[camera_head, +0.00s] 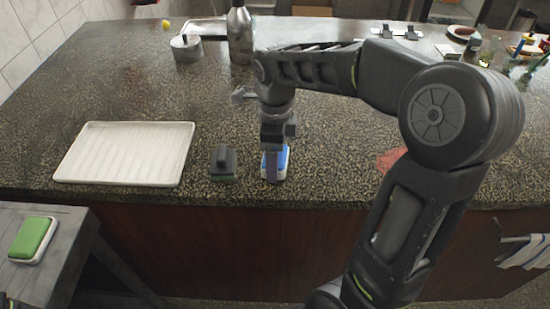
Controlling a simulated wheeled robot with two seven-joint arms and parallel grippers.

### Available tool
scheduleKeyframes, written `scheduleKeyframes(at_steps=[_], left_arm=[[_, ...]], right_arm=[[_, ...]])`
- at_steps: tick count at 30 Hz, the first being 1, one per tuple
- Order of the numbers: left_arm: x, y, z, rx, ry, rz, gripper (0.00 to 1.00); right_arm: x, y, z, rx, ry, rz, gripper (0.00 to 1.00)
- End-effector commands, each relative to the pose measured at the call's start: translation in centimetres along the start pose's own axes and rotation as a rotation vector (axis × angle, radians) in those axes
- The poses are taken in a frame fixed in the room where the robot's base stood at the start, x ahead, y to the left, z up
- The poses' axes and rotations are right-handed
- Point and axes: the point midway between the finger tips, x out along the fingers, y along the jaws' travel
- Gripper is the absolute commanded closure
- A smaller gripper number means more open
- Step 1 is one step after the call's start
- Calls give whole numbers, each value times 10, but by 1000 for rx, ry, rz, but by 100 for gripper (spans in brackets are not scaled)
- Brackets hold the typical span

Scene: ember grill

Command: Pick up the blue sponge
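The blue sponge (284,160), blue with a white layer, lies on the speckled counter near its front edge. My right arm comes in from the right, and its gripper (272,172) points down at the sponge. The gripper hides the middle of the sponge, with blue showing on both sides of it. From this angle the fingers overlap one another, so I cannot tell whether they are open, or closed on the sponge. My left gripper is not in view.
A dark scrubber block (223,164) with a green base stands just left of the sponge. A white ribbed tray (127,153) lies farther left. A green sponge (32,239) rests on a lower side table. A metal bottle (240,38) and a lidded pot (186,48) stand behind.

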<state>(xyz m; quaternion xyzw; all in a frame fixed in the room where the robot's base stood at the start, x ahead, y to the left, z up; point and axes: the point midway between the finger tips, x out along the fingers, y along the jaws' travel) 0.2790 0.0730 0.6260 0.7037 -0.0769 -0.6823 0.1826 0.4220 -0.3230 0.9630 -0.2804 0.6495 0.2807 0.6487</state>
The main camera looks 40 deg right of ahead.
Motion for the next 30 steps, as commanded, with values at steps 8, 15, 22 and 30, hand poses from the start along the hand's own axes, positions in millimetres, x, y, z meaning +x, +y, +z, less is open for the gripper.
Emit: scheduleKeyframes(at_steps=[8, 15, 22, 30], left_arm=[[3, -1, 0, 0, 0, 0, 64], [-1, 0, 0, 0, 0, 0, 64], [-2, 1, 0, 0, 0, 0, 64], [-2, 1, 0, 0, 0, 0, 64]], right_arm=[[-44, -1, 1, 0, -4, -4, 59], [-88, 0, 1, -1, -2, -2, 59], [-96, 0, 0, -1, -1, 0, 59], [-95, 0, 0, 0, -1, -1, 59]])
